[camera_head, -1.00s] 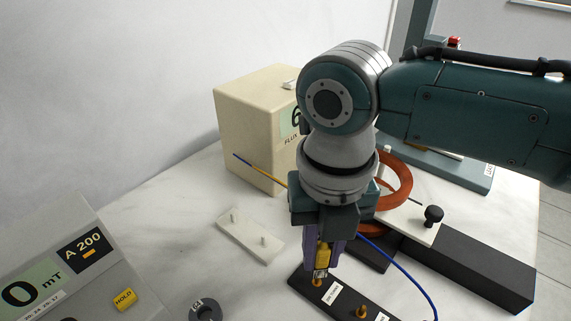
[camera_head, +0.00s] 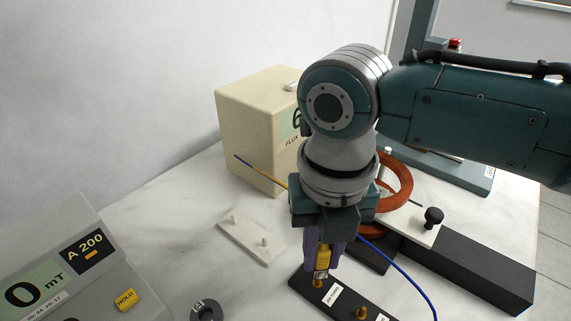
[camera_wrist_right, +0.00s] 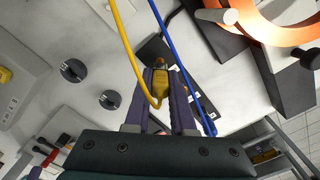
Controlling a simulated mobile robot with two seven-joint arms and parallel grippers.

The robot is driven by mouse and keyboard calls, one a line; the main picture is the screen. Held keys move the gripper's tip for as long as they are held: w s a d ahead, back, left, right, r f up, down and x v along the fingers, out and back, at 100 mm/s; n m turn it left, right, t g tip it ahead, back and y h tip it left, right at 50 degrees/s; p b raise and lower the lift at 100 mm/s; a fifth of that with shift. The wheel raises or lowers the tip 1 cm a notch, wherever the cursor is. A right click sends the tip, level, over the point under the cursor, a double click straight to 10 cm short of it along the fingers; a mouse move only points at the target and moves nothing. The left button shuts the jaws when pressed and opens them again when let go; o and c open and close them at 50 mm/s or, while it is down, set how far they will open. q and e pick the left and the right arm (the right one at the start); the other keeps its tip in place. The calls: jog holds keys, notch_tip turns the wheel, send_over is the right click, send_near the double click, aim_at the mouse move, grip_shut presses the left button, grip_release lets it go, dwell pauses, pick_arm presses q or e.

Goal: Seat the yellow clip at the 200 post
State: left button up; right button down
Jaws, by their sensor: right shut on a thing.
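The yellow clip (camera_head: 323,256) is upright between the purple fingers of my right gripper (camera_head: 322,262), which is shut on it. The label beside the post is too small to read surely. My left gripper is out of view.
A yellow lead (camera_wrist_right: 124,50) and a blue lead (camera_head: 400,266) run close by. A second brass post (camera_head: 362,313) stands on the strip. A white pegged block (camera_head: 250,240), a cream flux box (camera_head: 255,130) and an orange coil (camera_head: 398,180) stand around. A meter console (camera_head: 75,275) is at left.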

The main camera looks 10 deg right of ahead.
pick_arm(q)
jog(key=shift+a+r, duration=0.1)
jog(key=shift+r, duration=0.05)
pick_arm(e)
jog(key=shift+f, duration=0.2)
dwell(0.3)
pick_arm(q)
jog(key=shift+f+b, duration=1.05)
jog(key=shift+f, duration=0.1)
pick_arm(e)
jog(key=shift+f, duration=1.3)
jog(key=c, duration=0.7)
grip_release()
jog(key=shift+r, duration=0.1)
notch_tip(320, 180, up, 10)
jog(key=shift+f+p, duration=0.1)
jog(key=shift+p, duration=1.05)
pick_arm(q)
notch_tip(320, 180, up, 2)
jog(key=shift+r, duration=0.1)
